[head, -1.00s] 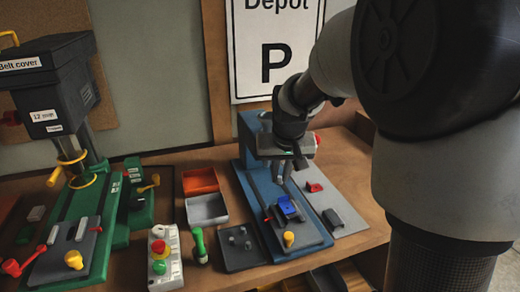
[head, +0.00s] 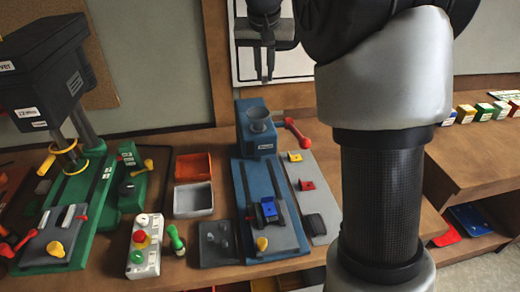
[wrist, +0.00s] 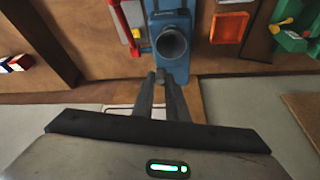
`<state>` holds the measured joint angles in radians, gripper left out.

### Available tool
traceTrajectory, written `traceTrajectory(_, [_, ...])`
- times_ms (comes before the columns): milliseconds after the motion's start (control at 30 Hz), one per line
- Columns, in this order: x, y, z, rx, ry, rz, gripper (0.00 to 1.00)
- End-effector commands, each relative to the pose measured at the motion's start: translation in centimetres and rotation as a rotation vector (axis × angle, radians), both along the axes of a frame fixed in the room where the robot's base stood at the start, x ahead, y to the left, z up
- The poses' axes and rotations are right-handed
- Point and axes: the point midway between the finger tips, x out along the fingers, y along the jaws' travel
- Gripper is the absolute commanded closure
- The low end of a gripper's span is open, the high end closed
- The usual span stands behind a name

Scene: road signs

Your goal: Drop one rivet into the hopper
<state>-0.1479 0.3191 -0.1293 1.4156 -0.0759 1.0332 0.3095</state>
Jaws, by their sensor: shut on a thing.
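The hopper (head: 258,118) is a grey funnel on top of the blue press (head: 252,138). In the wrist view the hopper (wrist: 172,43) opens toward the camera, just beyond my fingertips. My gripper (head: 268,78) is raised above and slightly right of the hopper in the head view, apart from it. In the wrist view my gripper (wrist: 162,78) is shut on a small grey piece, the rivet (wrist: 160,73), of which only a bit shows between the tips. A dark tray (head: 216,256) with several small grey pegs, likely rivets, stands left of the press base.
A red lever (head: 297,131) sticks out right of the hopper. An orange bin (head: 194,166) and a grey bin (head: 193,200) stand to the left. A green machine (head: 70,215) stands further left. The wall sign is behind my gripper.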

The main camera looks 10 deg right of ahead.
Motion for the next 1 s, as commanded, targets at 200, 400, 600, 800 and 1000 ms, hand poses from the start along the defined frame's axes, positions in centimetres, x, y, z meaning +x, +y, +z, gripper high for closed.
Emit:
traceTrajectory(200, [0.3,0.0,1.0,-0.001,-0.001,-0.011,1.0])
traceTrajectory(400, [0.3,0.0,-0.2,-0.002,0.0,-0.012,1.0])
traceTrajectory(600, [0.3,0.0,-3.0,-0.001,0.001,-0.012,1.0])
traceTrajectory(800, [0.3,0.0,-4.8,-0.001,-0.001,-0.011,1.0])
traceTrajectory(1000, [0.3,0.0,-4.9,-0.001,-0.001,-0.011,1.0])
